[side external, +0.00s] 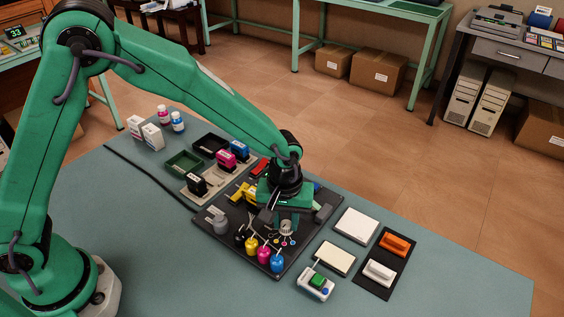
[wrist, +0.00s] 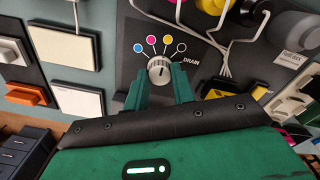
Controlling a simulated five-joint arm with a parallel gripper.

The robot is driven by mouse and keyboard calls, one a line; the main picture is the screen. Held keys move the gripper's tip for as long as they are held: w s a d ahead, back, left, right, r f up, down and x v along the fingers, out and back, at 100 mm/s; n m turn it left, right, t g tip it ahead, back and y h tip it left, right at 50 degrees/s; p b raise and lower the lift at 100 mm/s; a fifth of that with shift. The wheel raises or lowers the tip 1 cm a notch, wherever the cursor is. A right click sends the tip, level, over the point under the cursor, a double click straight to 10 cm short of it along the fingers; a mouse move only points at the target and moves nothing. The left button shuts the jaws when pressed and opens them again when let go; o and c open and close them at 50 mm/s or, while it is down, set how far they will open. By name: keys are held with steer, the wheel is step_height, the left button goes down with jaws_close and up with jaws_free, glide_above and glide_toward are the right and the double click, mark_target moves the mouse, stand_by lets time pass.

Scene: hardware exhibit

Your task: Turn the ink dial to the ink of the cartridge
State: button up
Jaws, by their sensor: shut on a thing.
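The ink dial is a pale ribbed knob (wrist: 158,70) on the dark panel (wrist: 120,30). Blue, magenta, yellow and black-looking dots fan out above it in the wrist view, with the word DRAIN to the right. My gripper (wrist: 160,77) is shut on the dial, a green finger on each side. The dial's pointer is too small to read surely. In the side view the dial (side external: 286,227) shows just below my gripper (side external: 277,210). A yellow cartridge (side external: 250,193) is on the panel beside my gripper, partly hidden by it.
Black (side external: 240,236), yellow (side external: 251,244), magenta (side external: 264,255) and blue (side external: 277,263) ink pots line the panel's front edge. Black (side external: 197,186) and magenta (side external: 225,161) cartridges stand on a beige tray at left. A green-button box (side external: 316,283) and white pads lie right.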

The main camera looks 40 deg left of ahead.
mark_target(284, 224)
steer(key=shift+a, duration=0.15)
steer(key=o, duration=1)
steer(key=shift+r, duration=0.1)
steer(key=shift+s+r, duration=0.1)
steer(key=shift+r, duration=3.75)
